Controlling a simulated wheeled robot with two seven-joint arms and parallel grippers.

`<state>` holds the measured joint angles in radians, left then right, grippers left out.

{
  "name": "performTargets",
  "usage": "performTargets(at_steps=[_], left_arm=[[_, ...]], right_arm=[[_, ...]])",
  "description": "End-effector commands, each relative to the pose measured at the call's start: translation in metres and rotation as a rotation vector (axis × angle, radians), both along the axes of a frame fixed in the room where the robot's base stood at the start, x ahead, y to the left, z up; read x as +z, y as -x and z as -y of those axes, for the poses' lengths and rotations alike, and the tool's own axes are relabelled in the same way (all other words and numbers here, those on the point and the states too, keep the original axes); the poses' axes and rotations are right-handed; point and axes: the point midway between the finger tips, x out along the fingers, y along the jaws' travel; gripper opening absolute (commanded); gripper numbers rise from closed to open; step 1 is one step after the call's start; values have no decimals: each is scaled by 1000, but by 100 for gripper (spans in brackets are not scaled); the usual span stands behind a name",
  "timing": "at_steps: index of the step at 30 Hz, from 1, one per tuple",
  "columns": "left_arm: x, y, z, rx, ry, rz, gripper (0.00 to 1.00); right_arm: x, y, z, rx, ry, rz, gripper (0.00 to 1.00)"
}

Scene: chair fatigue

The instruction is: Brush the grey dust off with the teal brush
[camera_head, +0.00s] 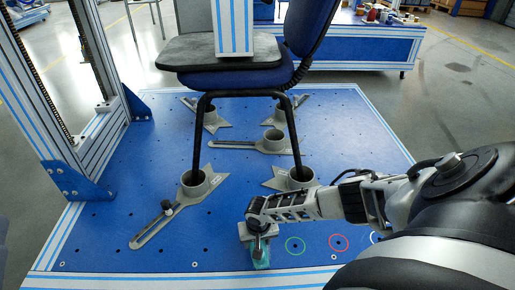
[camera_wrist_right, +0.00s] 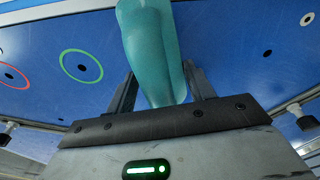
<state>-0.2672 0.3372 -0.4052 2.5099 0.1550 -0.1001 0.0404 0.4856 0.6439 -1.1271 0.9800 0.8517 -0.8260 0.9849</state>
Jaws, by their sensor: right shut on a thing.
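My right gripper (camera_head: 259,243) reaches in from the right, low over the front edge of the blue plate (camera_head: 110,230). It is shut on the teal brush (camera_head: 261,262), whose lower part shows below the fingers. In the right wrist view the brush's teal body (camera_wrist_right: 150,50) stands between the two dark fingers (camera_wrist_right: 158,90). Its bristles are not clearly visible, and I cannot tell whether it touches the plate. I cannot make out any grey dust on the plate in either view. My left gripper is not in view.
A blue chair (camera_head: 225,80) stands on the plate, its black legs in grey cup clamps (camera_head: 195,184). A white post (camera_head: 233,30) meets its seat pad. A green ring (camera_head: 287,245) and a red ring (camera_head: 330,243) lie right of my gripper. The front left plate is mostly clear.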

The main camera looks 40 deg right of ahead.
Motion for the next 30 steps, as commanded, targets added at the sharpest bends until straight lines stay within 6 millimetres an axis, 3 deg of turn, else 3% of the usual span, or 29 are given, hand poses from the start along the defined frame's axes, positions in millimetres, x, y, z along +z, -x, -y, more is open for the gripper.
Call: performTargets(at_steps=[21, 30], left_arm=[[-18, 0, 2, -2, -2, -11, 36], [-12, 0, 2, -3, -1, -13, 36]], right_arm=[[-17, 0, 0, 0, -1, 1, 35], [-16, 9, 10, -1, 1, -3, 35]])
